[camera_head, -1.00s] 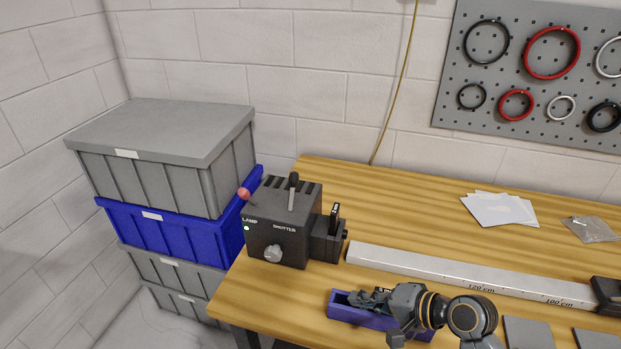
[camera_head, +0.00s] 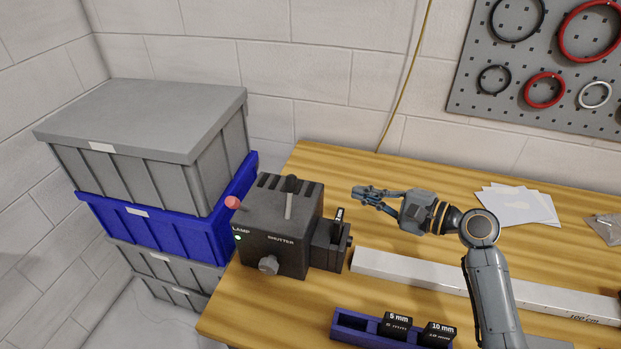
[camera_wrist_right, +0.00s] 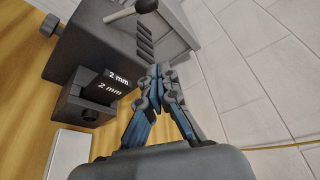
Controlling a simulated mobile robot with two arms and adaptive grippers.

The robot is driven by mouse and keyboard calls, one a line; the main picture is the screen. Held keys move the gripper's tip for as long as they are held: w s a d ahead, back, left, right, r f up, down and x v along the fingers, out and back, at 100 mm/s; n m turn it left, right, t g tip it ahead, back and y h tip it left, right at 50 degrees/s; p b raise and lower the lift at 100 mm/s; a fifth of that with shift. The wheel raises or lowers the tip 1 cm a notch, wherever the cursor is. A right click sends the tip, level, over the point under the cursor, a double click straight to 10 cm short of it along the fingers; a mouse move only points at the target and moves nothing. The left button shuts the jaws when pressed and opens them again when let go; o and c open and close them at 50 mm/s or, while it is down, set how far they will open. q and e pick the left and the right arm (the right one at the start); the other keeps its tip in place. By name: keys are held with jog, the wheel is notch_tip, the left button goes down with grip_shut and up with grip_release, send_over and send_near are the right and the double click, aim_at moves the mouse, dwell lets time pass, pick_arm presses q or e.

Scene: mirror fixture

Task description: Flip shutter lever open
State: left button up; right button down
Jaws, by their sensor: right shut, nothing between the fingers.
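The dark grey lamp box (camera_head: 278,237) stands on the table's left part, marked LAMP and SHUTTER. The shutter lever (camera_head: 290,200) rises from its top, a light rod with a black knob. In the right wrist view the lever (camera_wrist_right: 126,13) shows at the top, with its knob (camera_wrist_right: 147,5). My right gripper (camera_head: 358,193) is shut and empty, to the right of the box and apart from the lever. In the wrist view its fingertips (camera_wrist_right: 155,72) meet near the box's vent slots. My left gripper is not in view.
A red-knobbed lever (camera_head: 232,203) and a green lamp light are at the box's left. A slide holder (camera_head: 330,246) with a 2 mm slide juts from its right side. A white rail (camera_head: 420,270) and a blue slide tray (camera_head: 350,322) lie in front. Grey and blue crates (camera_head: 160,230) stand left.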

aim_at(290, 197)
jog(key=w+a+p, duration=0.1)
jog(key=a+p, duration=0.1)
jog(key=a, duration=0.1)
jog(key=w+a+p, duration=0.1)
jog(key=a, duration=0.3)
jog(key=w+a+p, duration=0.1)
jog(key=a+p, duration=0.1)
jog(key=a, duration=0.1)
jog(key=shift+w+a+p, duration=0.3)
jog(key=shift+w+a, duration=0.05)
jog(key=shift+w, duration=0.05)
jog(key=shift+s+a+r, duration=0.1)
jog(key=shift+s+a, duration=0.1)
jog(key=shift+s, duration=0.1)
jog(key=shift+w, duration=0.1)
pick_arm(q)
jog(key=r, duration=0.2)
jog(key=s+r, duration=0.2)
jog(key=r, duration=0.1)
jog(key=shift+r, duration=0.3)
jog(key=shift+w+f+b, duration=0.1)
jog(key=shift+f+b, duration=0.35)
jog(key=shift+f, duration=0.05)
pick_arm(e)
jog(key=shift+s+n, duration=0.25)
jog(key=shift+n, duration=0.15)
